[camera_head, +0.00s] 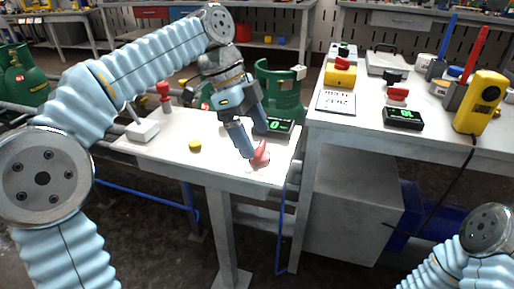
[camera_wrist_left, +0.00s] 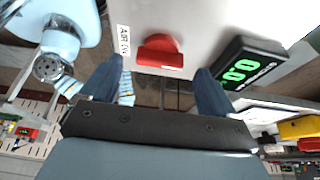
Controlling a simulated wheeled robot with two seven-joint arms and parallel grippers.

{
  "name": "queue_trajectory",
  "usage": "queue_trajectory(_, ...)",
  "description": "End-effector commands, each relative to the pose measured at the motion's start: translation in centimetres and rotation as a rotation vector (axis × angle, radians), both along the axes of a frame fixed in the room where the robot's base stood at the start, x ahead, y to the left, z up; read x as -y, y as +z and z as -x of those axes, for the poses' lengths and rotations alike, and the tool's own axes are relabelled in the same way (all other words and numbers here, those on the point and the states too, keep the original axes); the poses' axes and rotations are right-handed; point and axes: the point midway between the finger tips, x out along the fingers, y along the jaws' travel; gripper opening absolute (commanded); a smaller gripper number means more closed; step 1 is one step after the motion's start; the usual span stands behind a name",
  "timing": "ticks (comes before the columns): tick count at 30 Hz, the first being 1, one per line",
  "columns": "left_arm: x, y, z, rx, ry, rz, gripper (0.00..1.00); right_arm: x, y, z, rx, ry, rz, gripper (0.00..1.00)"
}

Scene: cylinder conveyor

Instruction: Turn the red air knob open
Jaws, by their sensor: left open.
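The red air knob (camera_head: 260,155) sits near the front right corner of the white bench. In the left wrist view the red knob (camera_wrist_left: 160,52) lies crosswise beside a label (camera_wrist_left: 123,40) reading "AIR", partly cut off. My left gripper (camera_head: 252,143) points down at the knob from above. In the left wrist view its two fingers are spread wide, with the knob ahead between them and apart from both. A black display (camera_head: 273,127) with green digits is just behind the knob; the left wrist view shows this display (camera_wrist_left: 243,68) near the right finger. My right gripper is out of view.
A yellow button (camera_head: 195,146) and a red-topped post (camera_head: 164,92) stand left on the white bench (camera_head: 225,168). A higher table at right carries another display (camera_head: 403,118), a red knob (camera_head: 397,93) and a yellow meter (camera_head: 481,103). A green gas bottle (camera_head: 281,88) stands behind.

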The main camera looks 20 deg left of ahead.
Motion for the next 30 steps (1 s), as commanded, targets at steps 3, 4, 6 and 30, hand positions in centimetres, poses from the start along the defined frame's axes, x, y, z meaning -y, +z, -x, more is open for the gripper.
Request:
queue_trajectory(3,0.6,-1.5,0.0,-0.001,0.000,0.000,0.89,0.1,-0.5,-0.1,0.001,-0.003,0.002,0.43)
queue_trajectory(4,0.7,-1.8,0.0,-0.001,0.000,0.000,0.89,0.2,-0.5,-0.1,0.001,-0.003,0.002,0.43)
queue_trajectory(6,0.9,-2.1,0.0,0.000,-0.001,0.000,0.89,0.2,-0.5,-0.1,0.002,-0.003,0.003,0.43)
queue_trajectory(30,1.0,-2.3,0.0,0.001,0.003,0.000,0.33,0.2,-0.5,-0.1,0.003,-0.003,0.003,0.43)
